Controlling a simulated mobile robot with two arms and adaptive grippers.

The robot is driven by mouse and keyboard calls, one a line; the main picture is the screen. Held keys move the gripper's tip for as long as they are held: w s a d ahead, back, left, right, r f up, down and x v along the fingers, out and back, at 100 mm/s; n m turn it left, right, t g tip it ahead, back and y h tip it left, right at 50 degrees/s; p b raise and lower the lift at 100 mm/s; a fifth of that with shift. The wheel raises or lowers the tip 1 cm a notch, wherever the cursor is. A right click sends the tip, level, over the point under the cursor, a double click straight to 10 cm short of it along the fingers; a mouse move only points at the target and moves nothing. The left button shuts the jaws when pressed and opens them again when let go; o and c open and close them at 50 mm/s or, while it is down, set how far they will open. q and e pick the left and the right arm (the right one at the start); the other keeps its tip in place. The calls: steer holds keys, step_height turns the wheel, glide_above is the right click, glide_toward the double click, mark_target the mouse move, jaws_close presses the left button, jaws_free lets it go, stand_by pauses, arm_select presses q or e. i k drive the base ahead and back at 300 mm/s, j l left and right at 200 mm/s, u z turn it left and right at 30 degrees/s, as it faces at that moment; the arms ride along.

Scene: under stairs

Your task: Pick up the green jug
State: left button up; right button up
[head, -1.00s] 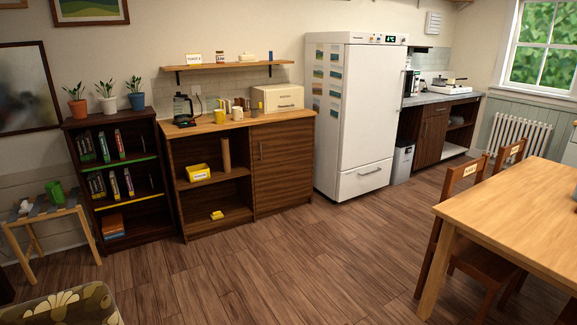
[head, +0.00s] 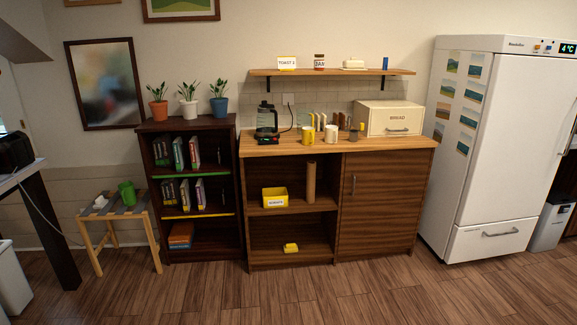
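The green jug (head: 127,193) stands upright on a small wooden stool (head: 120,214) with a grey slatted top, at the left in the head view. A small white object (head: 101,202) lies beside it on the same stool. Neither of my grippers shows in the head view. Nothing touches the jug except the stool under it.
A dark bookcase (head: 205,223) with potted plants stands right of the stool. A wooden cabinet (head: 380,205) and white fridge (head: 478,150) stand further right. A dark-legged table (head: 48,225) and white bin (head: 12,283) are at the left edge. The floor (head: 300,295) in front is clear.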

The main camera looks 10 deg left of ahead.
mark_target(127, 190)
steer(key=i+j+u, duration=0.2)
steer(key=i+u, duration=0.25)
steer(key=i, duration=0.55)
steer(key=i+l+u, duration=0.2)
steer(key=i+u, duration=0.25)
steer(key=i, duration=0.55)
steer(key=i+j, duration=0.25)
steer(key=i, duration=0.15)
steer(key=i+j+u, duration=0.15)
steer(key=i, duration=0.25)
steer(key=i+j, duration=0.3)
steer(key=i+j+u, duration=0.1)
steer(key=i, duration=0.4)
